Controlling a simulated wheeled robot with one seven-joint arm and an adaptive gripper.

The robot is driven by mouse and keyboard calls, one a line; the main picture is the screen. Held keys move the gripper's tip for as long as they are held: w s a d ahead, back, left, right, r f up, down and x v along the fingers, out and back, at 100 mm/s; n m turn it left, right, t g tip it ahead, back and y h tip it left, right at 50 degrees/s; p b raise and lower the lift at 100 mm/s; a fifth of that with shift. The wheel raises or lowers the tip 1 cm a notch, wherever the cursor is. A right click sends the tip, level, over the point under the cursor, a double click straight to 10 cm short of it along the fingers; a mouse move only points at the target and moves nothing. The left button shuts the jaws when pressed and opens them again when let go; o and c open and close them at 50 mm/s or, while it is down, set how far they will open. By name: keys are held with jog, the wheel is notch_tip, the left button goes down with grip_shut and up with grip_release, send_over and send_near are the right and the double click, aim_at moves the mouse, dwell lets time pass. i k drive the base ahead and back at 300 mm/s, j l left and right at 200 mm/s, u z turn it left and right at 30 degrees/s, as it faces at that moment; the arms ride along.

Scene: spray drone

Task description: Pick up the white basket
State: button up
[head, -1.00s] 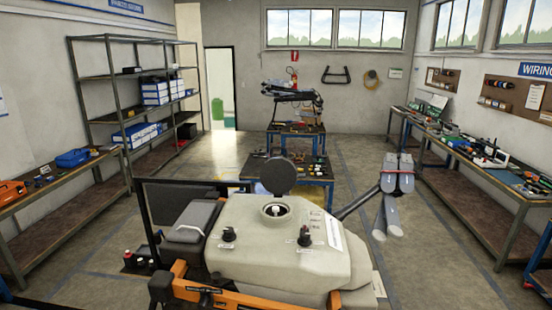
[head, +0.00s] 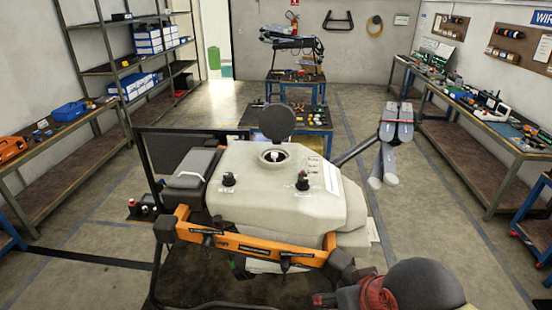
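A white piece, which looks like the white basket (head: 274,155), sits down inside the round opening on top of the pale tank (head: 245,196) in the head view. Only its small top part shows; the rest is hidden in the opening. The round dark lid (head: 276,122) stands open behind the opening. The tank is part of the spray drone, behind its orange frame bar (head: 235,243).
Folded grey drone parts (head: 392,140) stick out at the right of the tank. A workbench (head: 470,125) runs along the right wall, and a shelf rack (head: 130,70) stands at the left. Blue tool tables stand behind the drone. Open floor lies on both sides.

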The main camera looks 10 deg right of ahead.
aim_at(275, 156)
jog(key=i+l+z, duration=0.1)
jog(key=z, duration=0.25)
jog(key=i+z, duration=0.1)
jog(key=z, duration=0.25)
jog(key=i+z, duration=0.15)
jog(key=z, duration=0.25)
